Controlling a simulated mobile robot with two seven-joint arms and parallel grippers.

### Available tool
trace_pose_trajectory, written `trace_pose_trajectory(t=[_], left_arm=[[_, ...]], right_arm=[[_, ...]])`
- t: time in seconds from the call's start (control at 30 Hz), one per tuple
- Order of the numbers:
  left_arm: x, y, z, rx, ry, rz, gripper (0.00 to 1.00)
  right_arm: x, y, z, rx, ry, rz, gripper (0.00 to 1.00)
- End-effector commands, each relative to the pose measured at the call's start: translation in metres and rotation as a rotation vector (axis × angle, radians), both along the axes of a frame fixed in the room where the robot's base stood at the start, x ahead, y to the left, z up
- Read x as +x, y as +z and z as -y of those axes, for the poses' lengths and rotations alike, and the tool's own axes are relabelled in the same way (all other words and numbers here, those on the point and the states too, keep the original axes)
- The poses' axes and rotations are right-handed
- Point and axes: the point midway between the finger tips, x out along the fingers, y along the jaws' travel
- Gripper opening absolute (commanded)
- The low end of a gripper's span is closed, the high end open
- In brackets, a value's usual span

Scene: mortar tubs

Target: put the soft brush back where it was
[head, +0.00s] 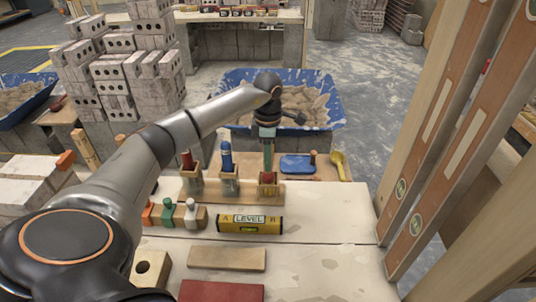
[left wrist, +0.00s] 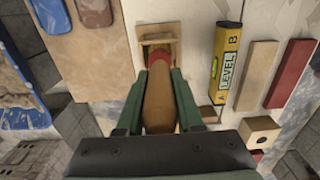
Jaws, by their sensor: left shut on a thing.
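My left gripper (head: 268,163) is shut on a brush, which I take to be the soft brush. In the left wrist view the brush (left wrist: 158,104) has a brown wooden handle and a red collar, between the green fingers of the gripper (left wrist: 158,74). Its red part (head: 268,179) is at the mouth of the right-hand wooden holder (head: 269,190). The holder also shows in the left wrist view (left wrist: 158,30), beyond the red collar. The bristles are hidden, so I cannot tell how deep the brush sits. My right gripper is not in view.
Left of that holder stand a blue-handled tool (head: 227,157) and a red-handled tool (head: 187,160) in similar holders. A yellow level (head: 250,224) lies in front. A blue float (head: 297,165) and yellow spoon-like tool (head: 340,164) lie behind. A blue mortar tub (head: 328,82) stands beyond.

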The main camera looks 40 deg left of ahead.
Motion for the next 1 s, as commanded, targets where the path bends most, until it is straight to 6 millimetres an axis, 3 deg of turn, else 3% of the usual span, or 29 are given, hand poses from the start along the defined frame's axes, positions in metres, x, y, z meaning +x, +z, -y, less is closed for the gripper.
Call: trace_pose_trajectory(t=[1.0], left_arm=[[0.0,-0.01,0.0,0.0,0.0,0.0,0.0]], right_arm=[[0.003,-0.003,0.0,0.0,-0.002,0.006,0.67]])
